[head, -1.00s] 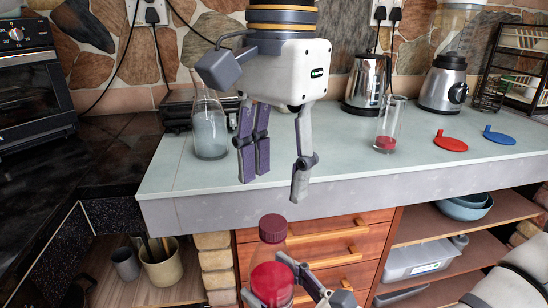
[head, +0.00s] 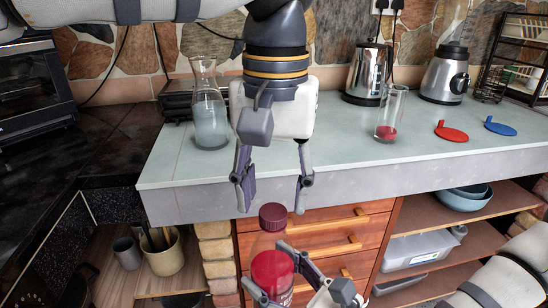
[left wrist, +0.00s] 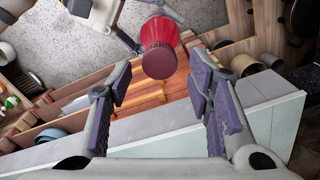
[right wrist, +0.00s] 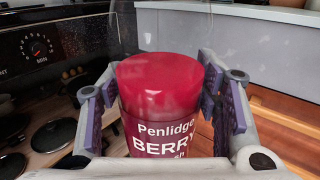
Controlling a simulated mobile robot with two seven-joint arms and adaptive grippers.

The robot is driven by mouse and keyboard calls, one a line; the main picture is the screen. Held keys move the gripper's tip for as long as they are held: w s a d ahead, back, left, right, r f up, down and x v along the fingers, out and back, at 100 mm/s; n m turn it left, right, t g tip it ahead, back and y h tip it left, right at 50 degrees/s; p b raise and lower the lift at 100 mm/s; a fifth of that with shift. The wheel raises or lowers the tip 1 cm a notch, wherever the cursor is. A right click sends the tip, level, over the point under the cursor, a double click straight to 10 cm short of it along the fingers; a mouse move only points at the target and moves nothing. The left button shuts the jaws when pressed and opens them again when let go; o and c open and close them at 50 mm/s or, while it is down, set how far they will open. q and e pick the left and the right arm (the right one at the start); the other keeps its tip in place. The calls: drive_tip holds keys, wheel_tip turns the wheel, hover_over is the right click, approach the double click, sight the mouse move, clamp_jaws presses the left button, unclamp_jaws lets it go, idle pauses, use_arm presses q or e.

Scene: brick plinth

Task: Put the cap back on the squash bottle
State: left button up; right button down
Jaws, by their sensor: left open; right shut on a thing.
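The squash bottle (head: 272,268) is clear with red squash inside and stands upright in front of the counter. A dark red cap (head: 273,216) sits on its top; I cannot tell how tightly. My right gripper (right wrist: 158,95) is shut on the bottle's body, a finger on each side of the label. My left gripper (head: 272,196) is open and empty, pointing down just above the cap. In the left wrist view the cap (left wrist: 160,62) lies ahead between the fingertips, apart from them.
Wooden drawers (head: 330,228) are below.

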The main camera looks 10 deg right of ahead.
use_arm(q)
drive_tip(key=shift+f, duration=1.1)
clamp_jaws()
drive_tip(key=m, duration=1.2)
drive_tip(key=shift+o, duration=0.4)
unclamp_jaws()
